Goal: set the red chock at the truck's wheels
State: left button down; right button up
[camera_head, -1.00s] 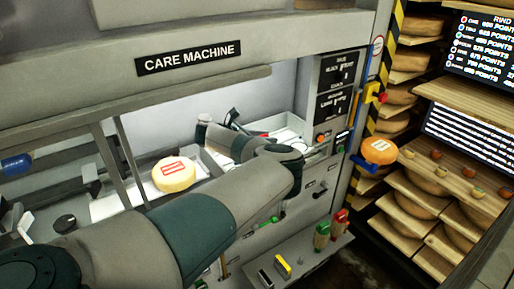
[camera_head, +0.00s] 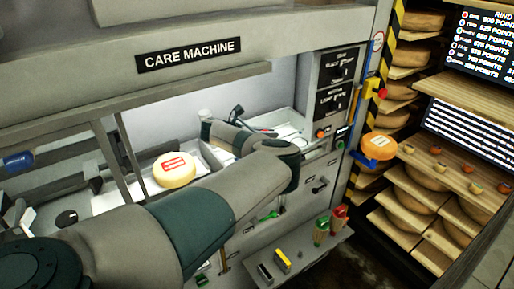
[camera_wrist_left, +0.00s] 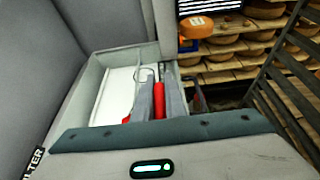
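My left arm crosses the head view and folds back over the machine's tray. My left gripper (camera_head: 236,112) is small and partly hidden behind the forearm. In the left wrist view, its two grey fingers (camera_wrist_left: 159,95) reach over a pale tray. A red piece (camera_wrist_left: 158,103) shows between the fingers; I cannot tell whether it is the chock, or whether it is held or lies behind them. Another small red bit (camera_wrist_left: 126,120) shows at the tray's near edge. No truck or wheels can be made out. My right gripper is not in view.
A cheese wheel with a red label (camera_head: 174,171) sits in the care machine. An orange cheese (camera_head: 379,147) rests on a blue holder at the right. Shelves of cheese (camera_head: 416,196) stand beyond. A ledge with red and green handled items (camera_head: 322,232) juts out below the machine.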

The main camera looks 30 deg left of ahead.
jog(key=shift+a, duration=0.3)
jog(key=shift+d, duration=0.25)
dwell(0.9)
pick_arm(q)
jog(key=shift+r, duration=0.15)
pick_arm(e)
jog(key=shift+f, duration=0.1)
